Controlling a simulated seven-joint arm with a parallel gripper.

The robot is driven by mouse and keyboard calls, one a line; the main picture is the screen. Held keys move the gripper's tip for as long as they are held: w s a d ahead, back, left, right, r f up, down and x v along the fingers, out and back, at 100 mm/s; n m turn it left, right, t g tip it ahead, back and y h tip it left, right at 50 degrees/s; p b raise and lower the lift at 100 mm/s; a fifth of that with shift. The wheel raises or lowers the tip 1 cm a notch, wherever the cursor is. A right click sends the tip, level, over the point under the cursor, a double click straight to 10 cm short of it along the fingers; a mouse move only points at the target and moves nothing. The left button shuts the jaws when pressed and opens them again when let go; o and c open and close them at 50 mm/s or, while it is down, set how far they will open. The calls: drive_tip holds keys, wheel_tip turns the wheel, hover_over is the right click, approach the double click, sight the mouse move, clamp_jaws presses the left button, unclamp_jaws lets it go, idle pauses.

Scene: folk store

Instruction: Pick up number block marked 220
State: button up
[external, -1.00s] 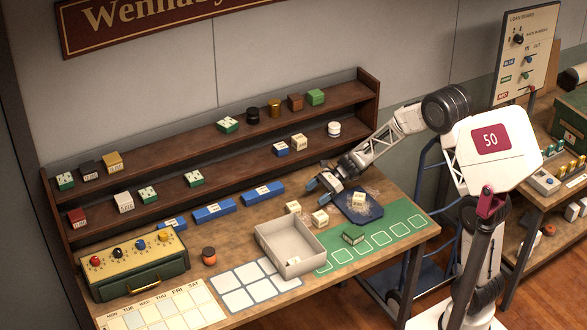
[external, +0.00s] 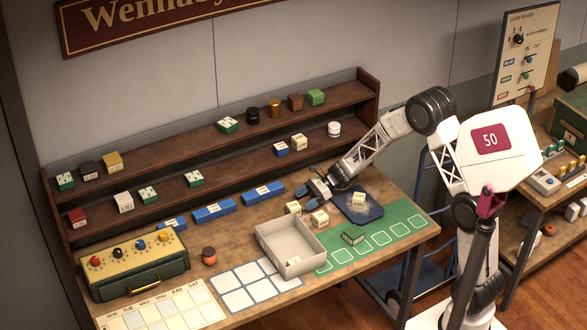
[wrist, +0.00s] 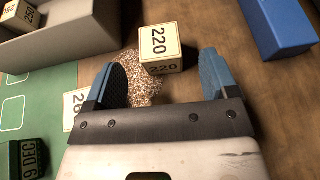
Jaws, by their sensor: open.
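The number block marked 220 (wrist: 160,42) is cream with black digits and sits on the wooden table in the wrist view. In the external view it appears to be the cream block (external: 293,207) by the tray's back corner, its digits too small to read. My gripper (external: 311,192) is behind and slightly right of it there. In the wrist view my gripper's blue fingers (wrist: 160,72) are spread wide and empty. The block lies just beyond the fingertips, between their lines, and I see no contact.
A grey tray (wrist: 70,42) holds a block marked 250 (wrist: 20,14). A blue box (wrist: 278,28) is at upper right. A dark blue mat (external: 374,211) carries a cream block (external: 358,199).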

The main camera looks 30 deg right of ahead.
sight(297, 204)
drive_tip(key=shift+a+f, duration=0.25)
drive_tip(key=shift+a, duration=0.4)
drive_tip(key=shift+x, duration=2.6)
drive_tip(key=shift+c, duration=0.2)
drive_tip(key=c, duration=1)
